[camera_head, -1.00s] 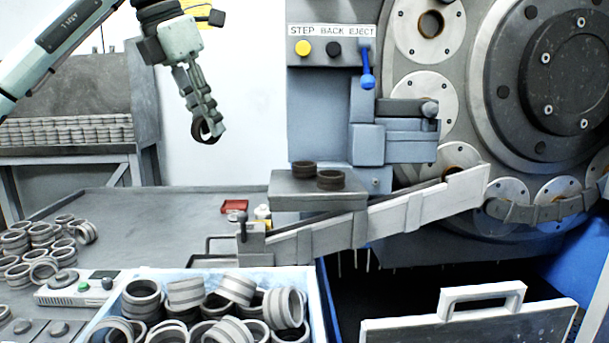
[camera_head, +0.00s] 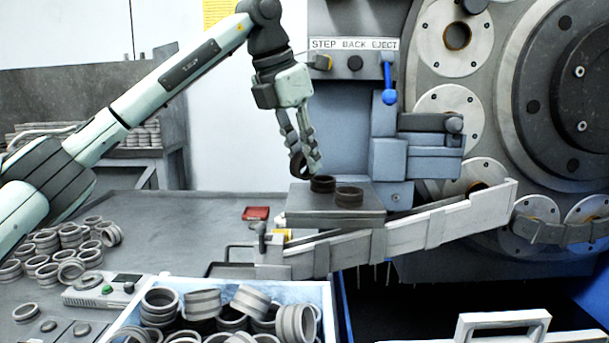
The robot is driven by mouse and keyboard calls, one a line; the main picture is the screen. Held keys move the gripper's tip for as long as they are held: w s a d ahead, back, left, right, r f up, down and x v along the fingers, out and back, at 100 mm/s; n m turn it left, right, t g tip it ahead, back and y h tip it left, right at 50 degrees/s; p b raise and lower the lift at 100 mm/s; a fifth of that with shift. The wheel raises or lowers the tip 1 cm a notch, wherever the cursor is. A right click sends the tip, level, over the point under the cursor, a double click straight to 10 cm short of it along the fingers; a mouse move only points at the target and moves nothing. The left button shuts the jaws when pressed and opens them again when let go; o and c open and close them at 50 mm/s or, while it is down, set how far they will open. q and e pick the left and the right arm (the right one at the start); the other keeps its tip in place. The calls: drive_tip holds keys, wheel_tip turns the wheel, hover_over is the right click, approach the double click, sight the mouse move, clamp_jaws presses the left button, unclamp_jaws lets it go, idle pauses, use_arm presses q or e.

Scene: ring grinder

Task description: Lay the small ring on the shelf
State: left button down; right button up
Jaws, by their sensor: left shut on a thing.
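My left gripper (camera_head: 305,163) is shut on a small dark ring (camera_head: 297,166). The ring stands on edge between the fingers, partly hidden by them. The gripper hangs over the back left part of the grey shelf (camera_head: 300,210). Two small dark rings lie flat on the shelf: a left one (camera_head: 322,184) just below and right of the fingertips, and a right one (camera_head: 348,197). I cannot tell whether the held ring touches the left one or the shelf. My right gripper is out of view.
A sloping chute (camera_head: 410,232) runs in front of the shelf to the big wheel (camera_head: 545,130). A blue-knobbed lever (camera_head: 389,97) stands behind. A crate (camera_head: 327,300) full of larger rings is at the front. Bare shelf shows at its front left.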

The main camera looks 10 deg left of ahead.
sight(304, 177)
use_arm(q)
wheel_tip(304, 177, down, 4)
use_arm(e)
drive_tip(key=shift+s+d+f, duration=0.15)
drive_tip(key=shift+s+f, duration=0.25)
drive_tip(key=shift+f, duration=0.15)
use_arm(q)
drive_tip(key=shift+f, duration=0.15)
drive_tip(key=c, duration=1.5)
unclamp_jaws()
drive_tip(key=shift+o, duration=0.7)
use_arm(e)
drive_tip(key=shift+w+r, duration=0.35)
